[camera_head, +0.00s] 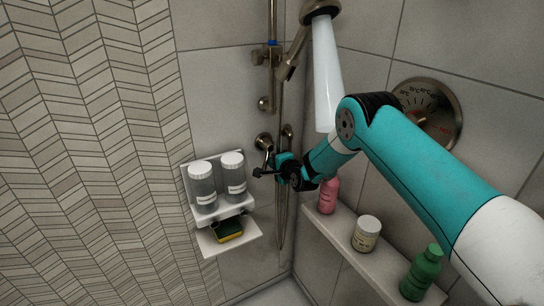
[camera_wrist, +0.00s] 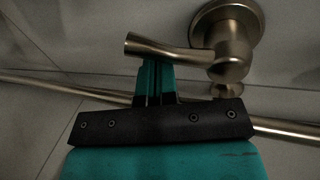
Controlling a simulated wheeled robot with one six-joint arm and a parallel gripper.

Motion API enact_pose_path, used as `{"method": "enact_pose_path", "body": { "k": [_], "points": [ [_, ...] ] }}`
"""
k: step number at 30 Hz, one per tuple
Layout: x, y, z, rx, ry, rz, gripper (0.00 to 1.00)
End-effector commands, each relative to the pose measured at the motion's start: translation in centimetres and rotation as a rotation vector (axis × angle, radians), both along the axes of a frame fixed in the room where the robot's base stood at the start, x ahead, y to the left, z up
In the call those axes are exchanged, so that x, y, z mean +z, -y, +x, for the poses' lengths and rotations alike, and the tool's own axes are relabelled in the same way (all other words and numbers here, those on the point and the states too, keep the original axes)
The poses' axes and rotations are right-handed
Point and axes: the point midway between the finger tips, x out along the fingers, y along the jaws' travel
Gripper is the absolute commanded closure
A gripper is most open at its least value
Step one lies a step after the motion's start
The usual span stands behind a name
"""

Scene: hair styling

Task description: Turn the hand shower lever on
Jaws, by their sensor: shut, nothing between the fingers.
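The hand shower lever (camera_wrist: 168,48) is a bronze metal handle reaching left from a round wall mount (camera_wrist: 228,32) in the wrist view. In the head view the lever's valve (camera_head: 263,141) is on the back wall, partly behind my gripper (camera_head: 279,160). In the wrist view my gripper (camera_wrist: 155,65) is shut, with its teal fingertips at the lower edge of the lever, left of the mount. Whether they touch it I cannot tell. The hand shower (camera_head: 291,55) hangs on the rail, and a white water stream (camera_head: 324,75) falls from the shower head (camera_head: 320,8).
A white corner shelf (camera_head: 233,210) with two jars and a sponge is left of my gripper. A ledge (camera_head: 342,235) on the right holds a pink bottle (camera_head: 328,195), a jar (camera_head: 366,233) and a green bottle (camera_head: 421,273). A round dial (camera_head: 437,115) is behind my arm.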

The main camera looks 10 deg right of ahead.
Motion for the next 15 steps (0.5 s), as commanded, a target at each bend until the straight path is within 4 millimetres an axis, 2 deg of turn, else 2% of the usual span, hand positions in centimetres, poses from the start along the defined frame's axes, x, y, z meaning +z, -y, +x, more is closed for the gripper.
{"method": "enact_pose_path", "body": {
  "k": [15],
  "points": [
    [-0.11, -0.66, -0.19, 0.000, 0.000, 0.000, 1.00]
  ]
}}
